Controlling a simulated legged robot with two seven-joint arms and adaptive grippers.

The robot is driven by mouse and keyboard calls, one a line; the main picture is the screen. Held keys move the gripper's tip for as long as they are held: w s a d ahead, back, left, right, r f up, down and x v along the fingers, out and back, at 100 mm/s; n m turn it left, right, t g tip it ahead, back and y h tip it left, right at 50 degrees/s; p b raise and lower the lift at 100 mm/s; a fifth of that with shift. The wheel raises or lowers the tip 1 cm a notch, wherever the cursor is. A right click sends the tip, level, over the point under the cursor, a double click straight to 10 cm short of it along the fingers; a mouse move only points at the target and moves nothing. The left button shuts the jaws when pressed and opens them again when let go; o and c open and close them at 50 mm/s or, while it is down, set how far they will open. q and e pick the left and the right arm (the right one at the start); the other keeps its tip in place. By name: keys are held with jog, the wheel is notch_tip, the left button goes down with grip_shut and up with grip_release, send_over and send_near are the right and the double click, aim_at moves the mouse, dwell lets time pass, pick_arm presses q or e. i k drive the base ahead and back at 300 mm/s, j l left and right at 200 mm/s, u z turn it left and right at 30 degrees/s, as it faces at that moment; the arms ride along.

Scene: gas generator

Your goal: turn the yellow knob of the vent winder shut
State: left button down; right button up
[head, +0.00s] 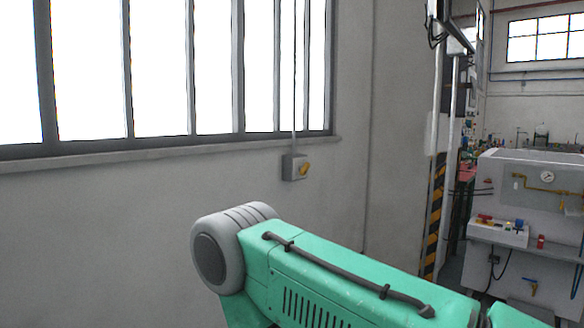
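A thin rod or cable runs up from the box across the window. The knob is small in the head view, and its exact turn is hard to tell. Neither of my grippers shows in this view, and nothing touches the knob.
A striped black-yellow post (433,225) and a white machine with a gauge (530,185) stand at right. The wall (130,235) left of the winder is bare.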

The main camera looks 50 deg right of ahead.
aim_at(304, 170)
jog(key=i+z, duration=0.35)
jog(key=i, duration=0.15)
jog(key=i+z, duration=0.3)
jog(key=i, duration=0.2)
jog(key=i+j+z, duration=0.2)
jog(key=i+z, duration=0.15)
jog(key=i+j+z, duration=0.35)
jog(key=i, duration=0.2)
